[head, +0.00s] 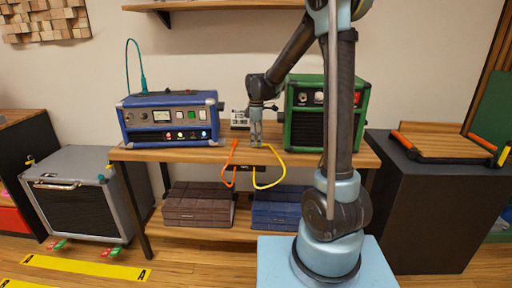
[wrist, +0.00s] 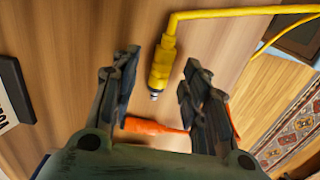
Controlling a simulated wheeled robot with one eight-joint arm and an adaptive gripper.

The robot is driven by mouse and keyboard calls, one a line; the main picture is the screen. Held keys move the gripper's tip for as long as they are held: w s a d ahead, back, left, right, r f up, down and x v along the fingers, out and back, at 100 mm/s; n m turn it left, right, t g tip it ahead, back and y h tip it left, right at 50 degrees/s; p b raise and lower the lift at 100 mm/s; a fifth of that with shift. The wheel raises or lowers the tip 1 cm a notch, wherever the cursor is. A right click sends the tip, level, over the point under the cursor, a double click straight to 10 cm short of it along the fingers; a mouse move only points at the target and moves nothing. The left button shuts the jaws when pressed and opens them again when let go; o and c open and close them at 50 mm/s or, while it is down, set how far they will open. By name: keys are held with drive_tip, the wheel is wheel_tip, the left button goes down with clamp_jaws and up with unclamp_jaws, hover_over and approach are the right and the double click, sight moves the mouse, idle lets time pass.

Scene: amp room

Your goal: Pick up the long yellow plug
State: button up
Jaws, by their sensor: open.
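The long yellow plug (wrist: 160,68) lies on the wooden table top (wrist: 85,40) in the wrist view, its metal tip towards my gripper's base and its yellow cable (wrist: 235,12) running off to the right. My gripper (wrist: 162,62) is open, with one finger on each side of the plug in this view. I see a gap on both sides and cannot tell its height above the plug. In the head view my gripper (head: 255,138) points down over the table; the plug's body is not clear there, but its yellow cable (head: 268,187) hangs over the front edge.
An orange plug (wrist: 150,126) lies close by, partly behind the fingers. A blue amp (head: 168,118) stands left of my gripper and a green amp (head: 305,115) right. A small light-coloured box (head: 239,119) is behind it. Two cases (head: 198,203) (head: 277,208) rest on the lower shelf.

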drive_tip(key=shift+f, duration=0.75)
clamp_jaws()
drive_tip(key=shift+r, duration=0.15)
